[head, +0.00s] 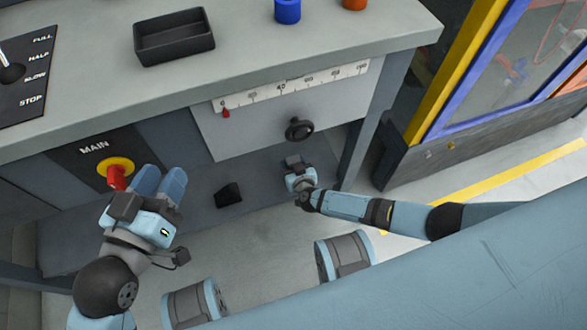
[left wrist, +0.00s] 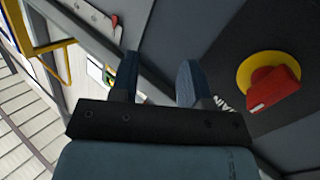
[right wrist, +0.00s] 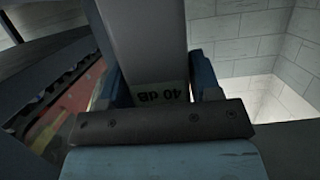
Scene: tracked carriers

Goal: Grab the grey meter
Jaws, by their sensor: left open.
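The grey meter (right wrist: 145,40) fills the space between my right fingers in the right wrist view. Its pale label reads "40 dB" upside down, and its upper end runs out of the picture. My right gripper (right wrist: 158,85) appears shut on it, one finger at each side. In the head view the right gripper (head: 297,165) is below the bench front, and the meter there is small and hard to make out. My left gripper (head: 160,183) is open and empty, just right of the red MAIN switch (head: 116,177). The left gripper also shows in the left wrist view (left wrist: 157,80).
A black wedge-shaped block (head: 228,194) sits below the bench. A black knob (head: 299,129) and a scale with a red pointer (head: 226,112) are on the bench front. A black tray (head: 174,50), blue cylinder (head: 288,12) and orange piece (head: 354,4) stand on top. A framed cabinet stands right.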

